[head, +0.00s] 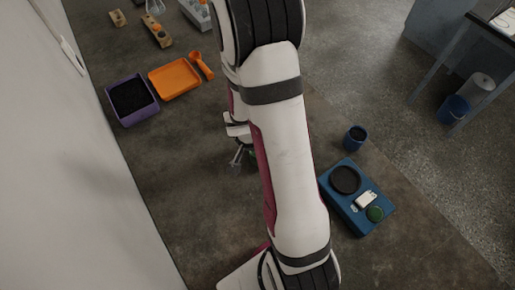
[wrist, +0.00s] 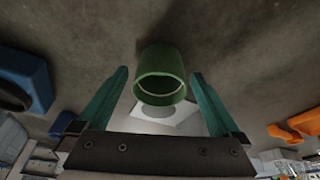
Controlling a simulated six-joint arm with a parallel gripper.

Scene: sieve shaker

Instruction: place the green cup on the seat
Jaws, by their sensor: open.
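The green cup (wrist: 160,85) shows in the wrist view with its round open rim toward the camera. It stands between the teal fingers of my gripper (wrist: 160,73), with a gap on each side, so the fingers are open and not touching it. A white plate with a grey round patch (wrist: 155,109) shows just below the cup in the wrist picture. I cannot tell whether the cup touches it or which part is the seat.
A blue unit (head: 348,212) with a black disc and a green disc lies right of my arm, near a blue cup (head: 355,138). A purple tray (head: 148,115), orange tray (head: 175,79) and orange scoop (head: 202,66) lie left. A wall borders the left side.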

